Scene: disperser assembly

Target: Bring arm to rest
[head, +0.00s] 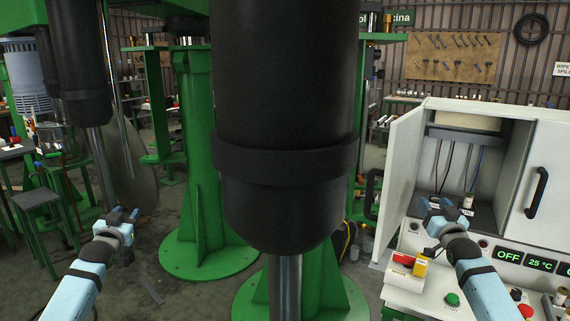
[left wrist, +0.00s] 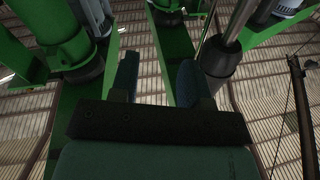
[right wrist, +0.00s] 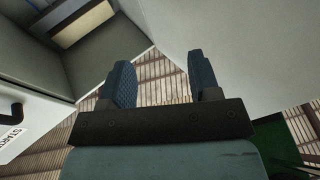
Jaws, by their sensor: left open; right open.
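My left gripper (head: 122,216) is raised at the lower left of the head view, open and empty. In the left wrist view its two fingers (left wrist: 155,85) stand apart with nothing between them. My right gripper (head: 437,206) is at the right, in front of the open control cabinet (head: 407,170). In the right wrist view its fingers (right wrist: 165,85) stand apart and empty. Neither gripper visibly touches anything. A large black cylinder (head: 285,110) with a steel shaft (head: 285,290) below it hangs in the middle, between the two arms.
Green machine stands (head: 192,150) stand behind the cylinder. The cabinet's panel has a red switch (head: 403,260), a green button (head: 453,299) and displays reading OFF and 25 °C. A stool (head: 40,200) stands at the far left. A tool board (head: 452,58) hangs on the back wall.

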